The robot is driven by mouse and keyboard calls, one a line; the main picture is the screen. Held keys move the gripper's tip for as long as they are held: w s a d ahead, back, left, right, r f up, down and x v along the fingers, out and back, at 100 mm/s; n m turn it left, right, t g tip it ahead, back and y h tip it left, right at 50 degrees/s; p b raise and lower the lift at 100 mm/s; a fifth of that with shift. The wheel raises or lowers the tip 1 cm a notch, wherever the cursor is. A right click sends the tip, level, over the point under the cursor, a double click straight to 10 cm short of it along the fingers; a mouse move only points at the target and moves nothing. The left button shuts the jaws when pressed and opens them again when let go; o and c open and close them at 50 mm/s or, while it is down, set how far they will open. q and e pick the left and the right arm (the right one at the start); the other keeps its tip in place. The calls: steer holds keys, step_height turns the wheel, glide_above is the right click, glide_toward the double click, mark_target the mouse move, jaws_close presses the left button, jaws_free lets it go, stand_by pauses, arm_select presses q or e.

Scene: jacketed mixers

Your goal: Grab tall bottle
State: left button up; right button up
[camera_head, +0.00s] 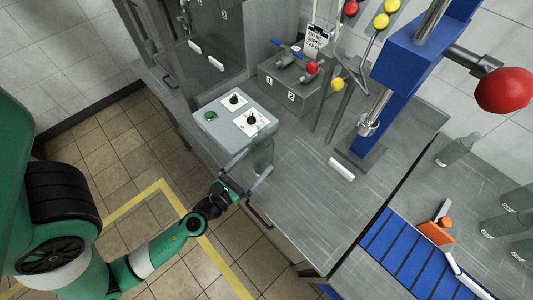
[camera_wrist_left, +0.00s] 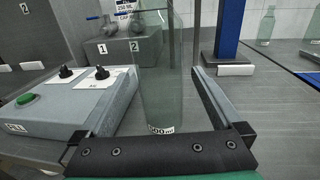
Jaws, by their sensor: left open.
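A tall, clear bottle (camera_head: 263,157) stands upright at the front edge of the grey metal worktop, beside the control box. In the left wrist view the bottle (camera_wrist_left: 160,75) stands straight ahead, with a "500 ml" label low on its side. My left gripper (camera_head: 257,163) is open, with its two fingers on either side of the bottle. In the left wrist view the gripper (camera_wrist_left: 158,85) shows a gap on the right between finger and glass; contact on the left side is unclear. My right gripper is in neither view.
A grey control box (camera_head: 222,107) with a green button and two knobs stands close left of the bottle. A valve block (camera_head: 290,85) is behind it. A blue stand (camera_head: 400,65), a blue conveyor (camera_head: 400,255) and more bottles (camera_head: 457,149) are to the right.

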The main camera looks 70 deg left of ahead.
arm_select(q)
steer(key=shift+x, duration=0.85)
steer(key=shift+w+a, duration=0.15)
steer(key=p+x, duration=0.1)
steer(key=x, duration=0.4)
steer(key=shift+w+a, duration=0.1)
steer(key=c, duration=1.6)
